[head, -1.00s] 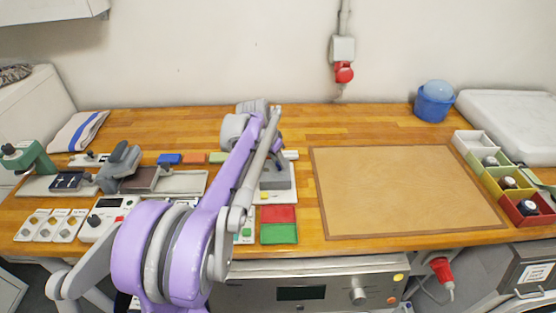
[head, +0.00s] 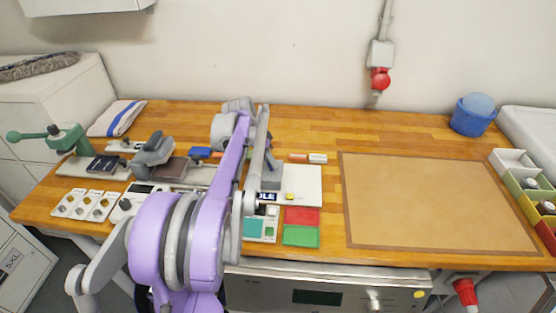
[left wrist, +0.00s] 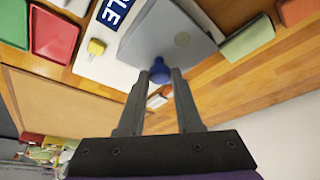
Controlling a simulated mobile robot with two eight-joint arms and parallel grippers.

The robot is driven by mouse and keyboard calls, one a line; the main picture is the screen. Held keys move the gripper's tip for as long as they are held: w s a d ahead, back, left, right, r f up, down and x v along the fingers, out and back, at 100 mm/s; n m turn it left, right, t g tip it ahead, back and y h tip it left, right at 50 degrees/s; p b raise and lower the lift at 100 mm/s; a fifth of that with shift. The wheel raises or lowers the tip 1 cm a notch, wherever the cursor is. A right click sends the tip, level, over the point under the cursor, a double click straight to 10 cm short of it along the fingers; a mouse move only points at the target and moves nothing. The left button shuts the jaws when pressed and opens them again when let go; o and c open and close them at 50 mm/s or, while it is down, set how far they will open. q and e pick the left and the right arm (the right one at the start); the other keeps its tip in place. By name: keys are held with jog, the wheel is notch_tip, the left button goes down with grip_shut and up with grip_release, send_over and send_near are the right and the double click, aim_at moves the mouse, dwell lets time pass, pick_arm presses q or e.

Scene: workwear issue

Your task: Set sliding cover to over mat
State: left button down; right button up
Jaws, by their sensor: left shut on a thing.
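The sliding cover (head: 271,178) is a grey block on a white board (head: 304,184); it also shows in the left wrist view (left wrist: 160,35). A blue knob (left wrist: 160,71) stands out from it. My left gripper (left wrist: 163,76) is shut on this knob. In the head view the left gripper (head: 268,160) is partly hidden by my own arm, as is the cover's left side. The cover sits at the left of the board, leaving its right part bare. A tan mat with a brown border (head: 430,200) lies flat to the right. My right gripper is out of view.
A yellow piece (head: 290,197) and a dark blue label ending in "LE" (head: 266,197) are by the board's front. Red (head: 302,216) and green (head: 301,236) trays stand in front. A blue bucket (head: 470,122) and several bins (head: 505,163) are at the right.

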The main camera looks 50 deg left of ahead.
pick_arm(q)
jog(key=shift+s+a, duration=0.1)
jog(key=shift+a, duration=0.05)
jog(key=c, duration=0.6)
grip_release()
jog(key=shift+s+a, duration=0.1)
jog(key=shift+r, duration=0.1)
jog(key=v, duration=1)
jog(key=shift+r, duration=0.3)
